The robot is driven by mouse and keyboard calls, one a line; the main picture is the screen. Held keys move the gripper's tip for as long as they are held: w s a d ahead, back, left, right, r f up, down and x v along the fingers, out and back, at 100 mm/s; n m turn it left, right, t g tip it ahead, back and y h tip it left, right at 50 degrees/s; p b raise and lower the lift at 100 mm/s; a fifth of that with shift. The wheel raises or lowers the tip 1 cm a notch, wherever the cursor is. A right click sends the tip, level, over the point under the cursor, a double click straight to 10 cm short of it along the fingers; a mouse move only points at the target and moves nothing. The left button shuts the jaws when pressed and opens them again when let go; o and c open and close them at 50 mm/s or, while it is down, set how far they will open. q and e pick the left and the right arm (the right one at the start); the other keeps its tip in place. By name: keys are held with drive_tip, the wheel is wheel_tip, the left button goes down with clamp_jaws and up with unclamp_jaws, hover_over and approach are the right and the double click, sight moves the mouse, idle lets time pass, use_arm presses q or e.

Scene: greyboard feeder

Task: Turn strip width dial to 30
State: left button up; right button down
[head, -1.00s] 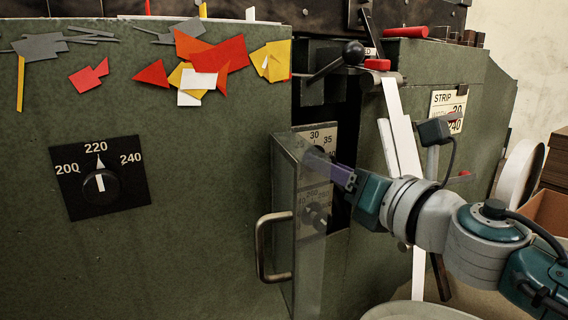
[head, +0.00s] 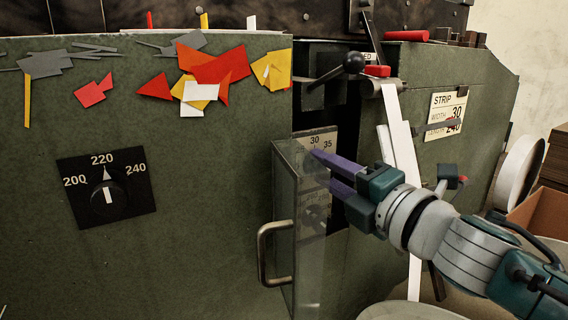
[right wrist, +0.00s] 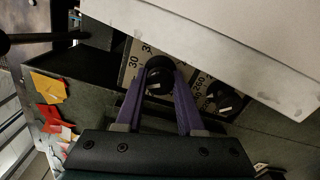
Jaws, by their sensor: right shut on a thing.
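The strip width dial (right wrist: 158,80) is a black round knob with a white mark, on a pale scale plate (head: 323,137) numbered 30 and 35. My right gripper (head: 322,167) has its two purple fingers shut on this knob. In the right wrist view the fingers (right wrist: 163,76) lie on either side of it. The fingers hide much of the knob in the head view, and I cannot tell which number it points to. The strip card (head: 446,115) reads width 30 and length 240. My left gripper is not in view.
A clear guard door with a bar handle (head: 265,255) stands open left of my fingers. A second small dial (right wrist: 222,97) sits beside the held one. A larger dial (head: 107,193) on the left panel points near 220. White strips (head: 402,140) hang close to my right arm.

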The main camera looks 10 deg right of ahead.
drive_tip(key=m+p, duration=0.1)
drive_tip(key=m, duration=0.3)
drive_tip(key=shift+r, duration=0.1)
drive_tip(key=shift+m+p, duration=0.3)
drive_tip(key=shift+m, duration=0.6)
drive_tip(key=c, duration=0.5)
unclamp_jaws()
drive_tip(key=p+v, duration=0.3)
drive_tip(key=v, duration=0.7)
drive_tip(key=shift+p, duration=0.35)
